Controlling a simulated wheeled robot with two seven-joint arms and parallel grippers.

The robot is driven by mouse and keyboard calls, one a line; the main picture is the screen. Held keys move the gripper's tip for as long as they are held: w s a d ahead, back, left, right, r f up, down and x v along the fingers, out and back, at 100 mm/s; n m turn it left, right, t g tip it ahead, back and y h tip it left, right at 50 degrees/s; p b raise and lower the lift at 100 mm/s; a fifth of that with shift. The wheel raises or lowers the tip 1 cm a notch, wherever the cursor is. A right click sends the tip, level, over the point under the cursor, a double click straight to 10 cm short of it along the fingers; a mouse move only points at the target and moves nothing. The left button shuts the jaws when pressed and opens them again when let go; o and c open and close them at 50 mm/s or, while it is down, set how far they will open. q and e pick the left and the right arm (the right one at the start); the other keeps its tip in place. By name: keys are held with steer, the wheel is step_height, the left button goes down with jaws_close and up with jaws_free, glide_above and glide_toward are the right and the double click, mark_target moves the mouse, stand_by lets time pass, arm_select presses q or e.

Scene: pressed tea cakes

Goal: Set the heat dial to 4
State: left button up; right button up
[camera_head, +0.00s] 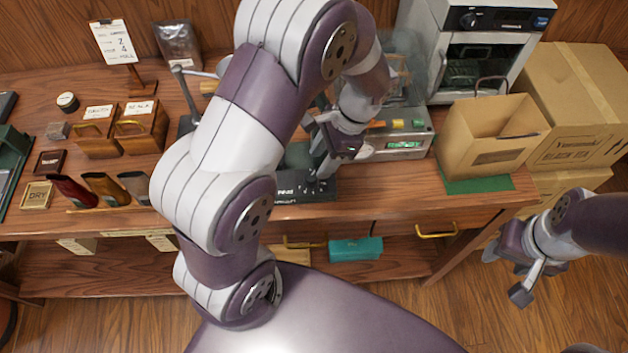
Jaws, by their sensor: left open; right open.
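A round black knob (468,20) shows on the front panel of the white oven (510,22) at the back right. It is the only dial I can make out; its markings and setting are too small to read. My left gripper (322,172) is open and points down over the dark base plate (300,190) near the table's middle. It is well away from the knob, and I cannot tell whether it touches anything. My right gripper (521,284) is open and empty, off the table's front right corner. My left arm hides part of the table's middle.
A grey unit (408,154) with yellow and green parts and a lit green display stands right of my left gripper. Wooden boxes (140,137), pouches (105,187) and a card (113,42) are at the left.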

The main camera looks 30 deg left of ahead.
mark_target(311, 176)
arm_select(q)
steer(key=p+x, duration=0.1)
steer(key=x, duration=0.3)
steer(key=shift+s+a+f, duration=0.1)
steer(key=shift+s+f, duration=0.05)
steer(key=shift+f, duration=0.35)
steer(key=c, duration=0.7)
steer(key=shift+c, duration=0.2)
steer(key=shift+p, duration=0.3)
arm_select(e)
steer(key=shift+r, duration=0.2)
